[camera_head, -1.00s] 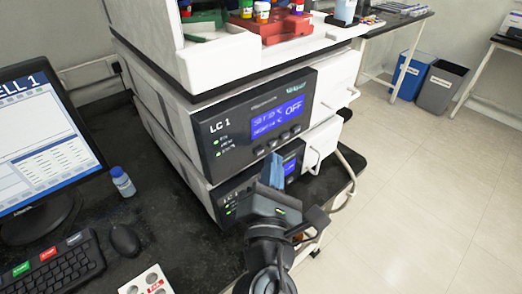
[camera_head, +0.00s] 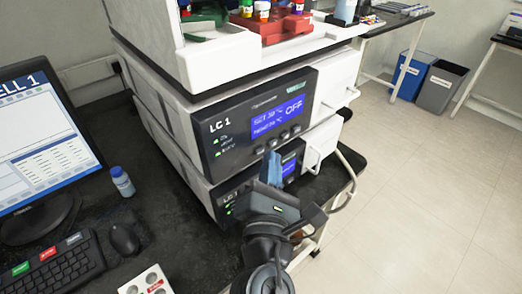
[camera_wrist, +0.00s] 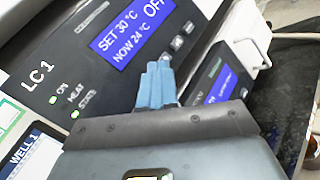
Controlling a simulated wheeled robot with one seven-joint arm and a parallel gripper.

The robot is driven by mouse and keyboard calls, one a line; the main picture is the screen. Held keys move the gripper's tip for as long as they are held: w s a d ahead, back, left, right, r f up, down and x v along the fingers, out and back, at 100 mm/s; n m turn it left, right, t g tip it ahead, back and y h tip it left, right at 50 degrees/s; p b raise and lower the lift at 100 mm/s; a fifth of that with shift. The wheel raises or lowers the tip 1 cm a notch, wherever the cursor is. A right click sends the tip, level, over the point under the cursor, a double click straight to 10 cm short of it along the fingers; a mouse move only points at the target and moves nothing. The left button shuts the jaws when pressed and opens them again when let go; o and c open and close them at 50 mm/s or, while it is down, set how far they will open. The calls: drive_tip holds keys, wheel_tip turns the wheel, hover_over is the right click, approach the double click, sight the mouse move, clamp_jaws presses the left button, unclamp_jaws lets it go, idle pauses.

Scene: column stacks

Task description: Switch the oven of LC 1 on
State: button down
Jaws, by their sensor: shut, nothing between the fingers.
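The LC 1 oven (camera_head: 225,150) is the upper dark-fronted unit in the stack, and its panel also shows in the wrist view (camera_wrist: 45,50). Its blue display (camera_head: 278,117) reads SET 30 °C, NOW 24 °C and OFF in the wrist view (camera_wrist: 128,28). A row of small buttons (camera_head: 284,136) runs under the display; some show in the wrist view (camera_wrist: 177,42). My gripper (camera_head: 270,160) has its blue fingers together and empty, at the panel's lower edge near the leftmost buttons. In the wrist view the fingertips (camera_wrist: 158,66) overlap the button row's near end; contact cannot be told.
A second unit with a blue display (camera_head: 289,168) sits directly below, partly hidden by my gripper. White doors with handles (camera_head: 338,85) stand out at the right. A monitor (camera_head: 45,140), small bottle (camera_head: 122,181), mouse (camera_head: 124,239) and keyboard (camera_head: 50,268) are at the left.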

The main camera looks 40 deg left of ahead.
drive_tip(key=shift+a, duration=0.6)
idle(0.7)
drive_tip(key=shift+d, duration=0.85)
drive_tip(key=shift+s+d+p, duration=0.2)
drive_tip(key=shift+d+p, duration=0.95)
drive_tip(key=shift+d, duration=1.35)
